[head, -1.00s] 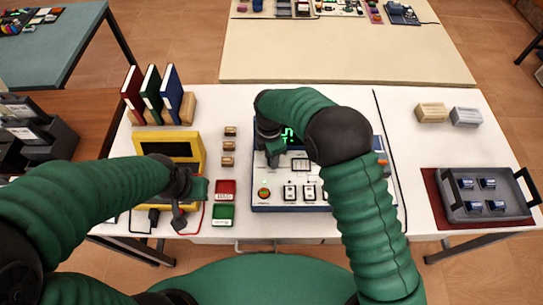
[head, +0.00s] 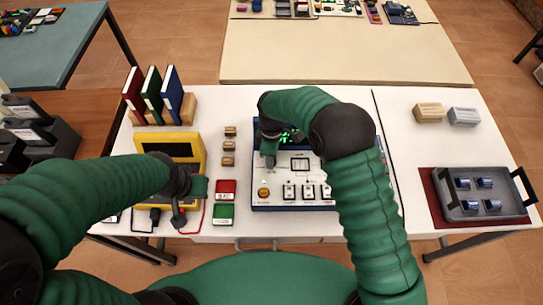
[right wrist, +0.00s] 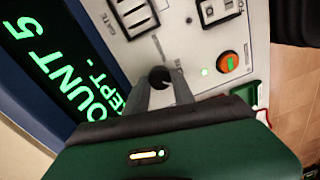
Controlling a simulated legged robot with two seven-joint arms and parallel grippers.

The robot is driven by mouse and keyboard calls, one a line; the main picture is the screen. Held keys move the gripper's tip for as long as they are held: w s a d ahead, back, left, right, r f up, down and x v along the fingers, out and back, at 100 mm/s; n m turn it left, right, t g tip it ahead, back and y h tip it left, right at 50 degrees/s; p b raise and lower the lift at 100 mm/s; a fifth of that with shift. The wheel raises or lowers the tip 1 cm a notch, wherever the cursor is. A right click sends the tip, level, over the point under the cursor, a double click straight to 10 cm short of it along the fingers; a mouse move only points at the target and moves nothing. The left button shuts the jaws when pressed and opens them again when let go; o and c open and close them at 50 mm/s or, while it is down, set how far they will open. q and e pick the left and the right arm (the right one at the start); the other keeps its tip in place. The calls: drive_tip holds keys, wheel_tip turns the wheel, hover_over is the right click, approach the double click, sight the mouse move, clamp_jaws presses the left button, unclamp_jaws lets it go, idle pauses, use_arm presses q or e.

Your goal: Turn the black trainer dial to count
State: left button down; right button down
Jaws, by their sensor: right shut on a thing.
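The trainer (head: 317,162) is a white-faced panel with a blue frame on the white table. Its black dial (right wrist: 159,75) shows between the fingertips in the right wrist view. My right gripper (right wrist: 165,90) is shut on this dial, and in the head view the gripper (head: 269,158) is at the panel's upper left. The trainer's display (right wrist: 62,62) shows green text, partly cut off, reading "OUNT 5" and "EPT". My left gripper (head: 196,188) is in front of the yellow meter, left of the trainer; its fingers are not clear.
An orange and green button (head: 264,192) and several switches (head: 307,192) lie along the trainer's front. Red (head: 225,188) and green (head: 223,214) blocks lie to its left, near the yellow meter (head: 197,145). A grey tray (head: 487,212) stands at the right.

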drive_tip(key=shift+a, duration=0.15)
idle(0.3)
drive_tip(key=c, duration=1.1)
unclamp_jaws()
drive_tip(key=shift+w, duration=0.1)
drive_tip(key=shift+o, duration=0.2)
wheel_tip(320, 180, up, 17)
drive_tip(key=w+b, duration=0.1)
drive_tip(key=shift+f, duration=0.15)
drive_tip(key=s+d+f+m+t, duration=0.1)
drive_tip(key=s+d+f+m, duration=0.2)
drive_tip(key=s+d+m, duration=0.5)
drive_tip(key=s+d+f+m+t, duration=0.2)
drive_tip(key=s+d+f+m, duration=0.1)
drive_tip(key=s+d+m, duration=0.4)
drive_tip(key=s+d, duration=0.3)
drive_tip(key=d, duration=0.1)
drive_tip(key=shift+s+d+m, duration=0.2)
drive_tip(key=shift+d+m, duration=0.1)
drive_tip(key=shift+m, duration=0.1)
